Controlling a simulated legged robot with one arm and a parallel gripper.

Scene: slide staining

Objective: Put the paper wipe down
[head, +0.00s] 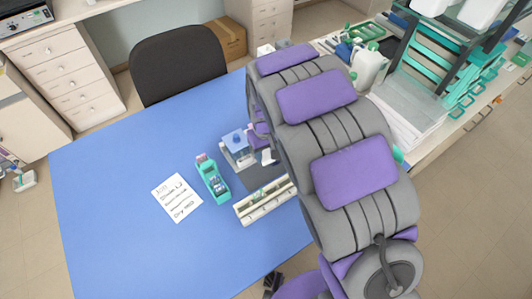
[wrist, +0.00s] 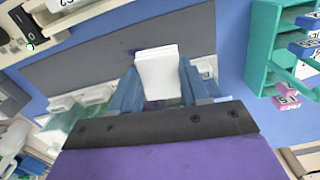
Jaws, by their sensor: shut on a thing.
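The paper wipe (wrist: 158,72) is a small white folded piece. In the wrist view it stands between the two blue fingers of my gripper (wrist: 158,85), which is shut on it. In the head view a small white bit of the wipe (head: 268,157) shows beside my purple wrist, above a dark grey mat (head: 268,181). My arm hides most of the gripper there. I cannot tell whether the wipe touches the surface below.
A teal slide holder (head: 213,180) and a handwritten card (head: 177,198) lie on the blue table (head: 120,170). A white rack (head: 265,203) sits in front of the mat, and a blue-lidded jar (head: 237,145) stands behind left. The table's left part is clear.

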